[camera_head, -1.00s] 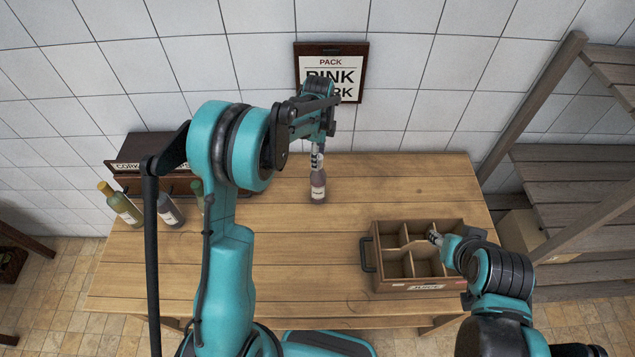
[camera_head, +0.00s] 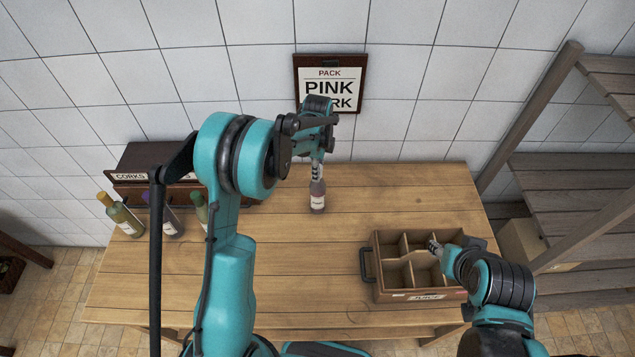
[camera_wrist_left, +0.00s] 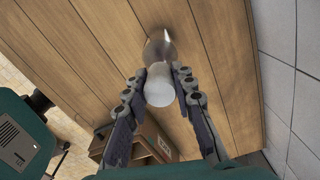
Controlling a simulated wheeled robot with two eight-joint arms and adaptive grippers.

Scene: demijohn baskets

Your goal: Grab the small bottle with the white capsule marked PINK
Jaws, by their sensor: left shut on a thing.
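A small bottle (camera_head: 317,198) with dull pinkish-purple contents and a pale label stands upright on the wooden table; its label is too small to read. My left gripper (camera_head: 317,173) is above it, its fingers shut on its neck. In the left wrist view, the bottle's white capsule (camera_wrist_left: 159,88) sits between the two fingertips (camera_wrist_left: 160,84), and the bottle body (camera_wrist_left: 160,47) shows beyond it. My right gripper (camera_head: 434,246) is over the divided crate at the right; whether its fingers are open is too small to tell.
The wooden crate (camera_head: 415,296), marked JUICE, has compartments that look empty. Several other bottles, including a yellow-capped one (camera_head: 121,217), stand at the left by a CORKS box (camera_head: 150,157). A PACK PINK sign (camera_head: 331,83) hangs on the wall.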

